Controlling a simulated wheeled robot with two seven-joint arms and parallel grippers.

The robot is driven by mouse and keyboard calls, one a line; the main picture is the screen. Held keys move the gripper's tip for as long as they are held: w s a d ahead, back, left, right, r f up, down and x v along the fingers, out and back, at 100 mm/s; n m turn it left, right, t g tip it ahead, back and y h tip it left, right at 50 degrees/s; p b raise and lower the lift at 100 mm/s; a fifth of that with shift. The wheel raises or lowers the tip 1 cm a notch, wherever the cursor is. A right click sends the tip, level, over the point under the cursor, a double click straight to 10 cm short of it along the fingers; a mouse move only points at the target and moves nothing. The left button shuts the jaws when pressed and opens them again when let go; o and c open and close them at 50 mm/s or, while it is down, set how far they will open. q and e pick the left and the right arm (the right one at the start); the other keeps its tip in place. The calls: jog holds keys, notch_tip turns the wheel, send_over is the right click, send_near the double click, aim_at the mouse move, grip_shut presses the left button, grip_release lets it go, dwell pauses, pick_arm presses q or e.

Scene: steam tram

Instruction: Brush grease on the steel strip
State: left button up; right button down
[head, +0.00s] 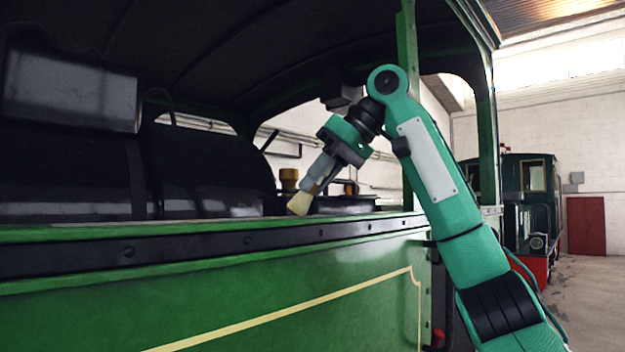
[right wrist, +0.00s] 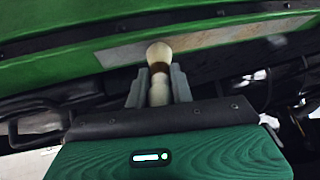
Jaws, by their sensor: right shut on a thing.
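My right gripper (head: 318,172) is shut on the brush, which also shows between the grey fingers in the right wrist view (right wrist: 158,92). The brush (head: 299,204) has pale bristles and points down and left, just over the top edge of the green tram side. In the right wrist view the brush (right wrist: 159,52) has a round pale tip and a brown band. There a worn grey-brown steel strip (right wrist: 205,38) lies along the green ledge, and the tip overlaps its near edge. I cannot tell whether the bristles touch it. My left gripper is not in view.
The green tram side (head: 240,290) carries a dark bolted band (head: 180,250). A black boiler (head: 200,170) stands behind the ledge. A green post (head: 408,110) and the roof are close to my right arm. Another tram (head: 530,210) stands at the right, beside open floor.

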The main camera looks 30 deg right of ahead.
jog(key=shift+s+a, duration=0.15)
jog(key=shift+a, duration=0.25)
dwell(0.8)
